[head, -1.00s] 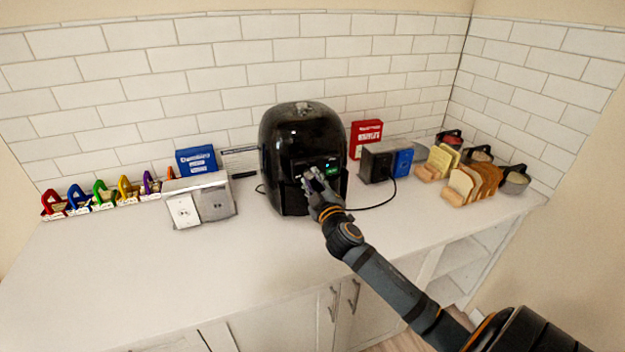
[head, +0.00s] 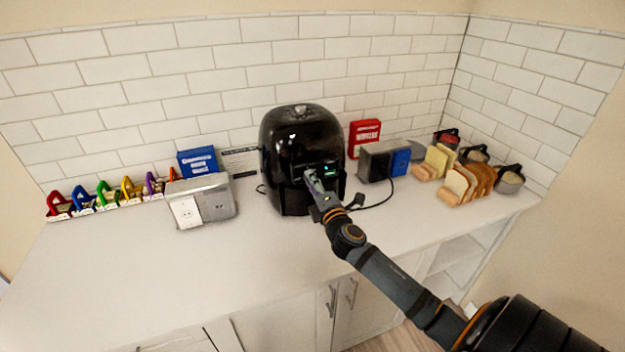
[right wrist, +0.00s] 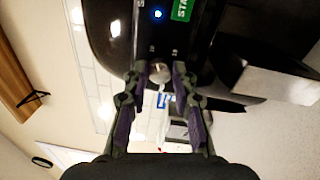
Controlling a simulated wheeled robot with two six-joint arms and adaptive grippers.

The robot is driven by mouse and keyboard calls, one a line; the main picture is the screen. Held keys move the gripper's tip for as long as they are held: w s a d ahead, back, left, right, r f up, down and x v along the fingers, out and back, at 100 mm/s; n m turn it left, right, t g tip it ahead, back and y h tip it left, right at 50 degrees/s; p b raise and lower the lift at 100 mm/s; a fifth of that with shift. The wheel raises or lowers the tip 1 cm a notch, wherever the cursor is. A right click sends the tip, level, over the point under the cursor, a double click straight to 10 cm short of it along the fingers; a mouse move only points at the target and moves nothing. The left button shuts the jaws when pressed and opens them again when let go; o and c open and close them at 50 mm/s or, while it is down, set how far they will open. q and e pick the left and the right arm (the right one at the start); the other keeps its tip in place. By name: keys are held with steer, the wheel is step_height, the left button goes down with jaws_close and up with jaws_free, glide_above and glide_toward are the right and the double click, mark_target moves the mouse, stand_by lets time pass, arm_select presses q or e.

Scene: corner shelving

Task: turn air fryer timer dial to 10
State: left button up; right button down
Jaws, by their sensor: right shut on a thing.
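The black air fryer (head: 290,135) stands on the white counter against the tiled wall, its front panel facing me. My right gripper (head: 312,178) is at the lower part of that panel. In the right wrist view its two fingers (right wrist: 160,72) are closed around the small silver timer dial (right wrist: 160,75). Faint marks on the panel beside the dial are too small to read. In the head view the dial is hidden by the gripper. My left gripper is not in view.
A green START button (right wrist: 182,9) and a blue light (right wrist: 157,14) are near the dial. A grey outlet box (head: 202,202) stands left of the fryer. A second box (head: 375,163), a cable and bread slices (head: 462,184) are to the right. The front counter is clear.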

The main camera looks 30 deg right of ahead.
steer(key=shift+r+n+p, duration=0.1)
steer(key=shift+n+p, duration=0.25)
steer(key=shift+n, duration=0.55)
steer(key=c, duration=1.1)
jaws_free()
steer(key=shift+o, duration=0.2)
steer(key=r+v, duration=0.1)
steer(key=v, duration=1.1)
steer(key=shift+f, duration=0.5)
